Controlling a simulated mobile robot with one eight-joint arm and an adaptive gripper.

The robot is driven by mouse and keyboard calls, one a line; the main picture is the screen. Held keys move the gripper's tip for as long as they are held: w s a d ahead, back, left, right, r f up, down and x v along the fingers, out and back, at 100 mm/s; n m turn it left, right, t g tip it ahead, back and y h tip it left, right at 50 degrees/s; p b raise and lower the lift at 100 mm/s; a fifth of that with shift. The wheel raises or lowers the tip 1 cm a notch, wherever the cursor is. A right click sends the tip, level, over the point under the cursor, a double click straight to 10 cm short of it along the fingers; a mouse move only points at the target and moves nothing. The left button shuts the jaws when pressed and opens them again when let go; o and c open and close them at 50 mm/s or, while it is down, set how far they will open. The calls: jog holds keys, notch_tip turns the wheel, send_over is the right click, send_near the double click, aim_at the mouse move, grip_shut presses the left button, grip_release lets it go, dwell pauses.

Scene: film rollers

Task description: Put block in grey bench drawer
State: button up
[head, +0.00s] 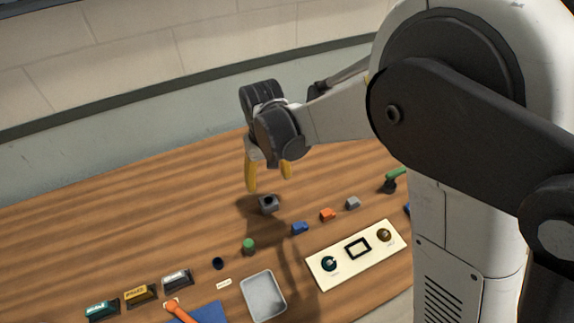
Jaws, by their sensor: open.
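My gripper (268,178) hangs above the back middle of the wooden bench, its two yellow fingers pointing down and spread apart, with nothing seen between them. A dark grey block (268,205) with a dark round spot on top sits on the bench just below the fingers, apart from them. Blue (299,228), orange (328,215) and lighter grey (352,203) blocks lie in a row to its right. Which block is meant cannot be told. A dark item with a grey label (177,280) stands at the front left. I cannot clearly make out a grey drawer.
Yellow-labelled (141,294) and teal-labelled (102,310) items stand beside the grey-labelled one. A green cylinder (249,246), metal tray (264,298), orange tool (180,312) and blue mat (212,314) are in front. A cream panel (330,284) lies right. The bench's back left is clear.

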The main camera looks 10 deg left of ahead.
jog(key=b, duration=0.2)
send_over(268, 200)
notch_tip(268, 200, down, 5)
jog(key=shift+s+d+f, duration=0.1)
jog(key=shift+d, duration=0.05)
notch_tip(268, 200, down, 6)
jog(key=b, duration=0.2)
jog(key=shift+b, duration=0.35)
jog(key=shift+r, duration=0.25)
jog(key=c, duration=1.5)
